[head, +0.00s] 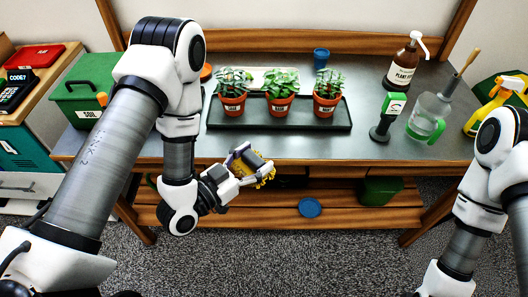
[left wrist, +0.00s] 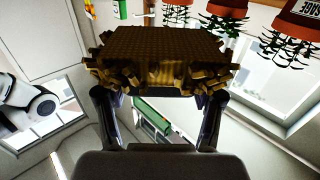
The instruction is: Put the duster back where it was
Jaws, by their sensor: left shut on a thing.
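My left gripper (head: 248,172) is shut on the duster (head: 266,174), a block with yellow-brown bristles. It holds the duster in the air just in front of the table's front edge, above the lower wooden shelf. In the left wrist view the duster (left wrist: 160,58) fills the space between the fingers (left wrist: 158,105), with its dark textured face and ragged fringe showing. My right arm shows at the right of the head view, but its gripper is out of the frame.
The grey tabletop (head: 300,148) bears a dark tray (head: 340,118) with three potted plants. A pump bottle (head: 404,65), a black-green tool (head: 388,115), a clear jug (head: 428,115) and a yellow spray bottle (head: 495,105) stand at right. A green soil bin (head: 85,90) stands left. A blue disc (head: 309,207) lies on the lower shelf.

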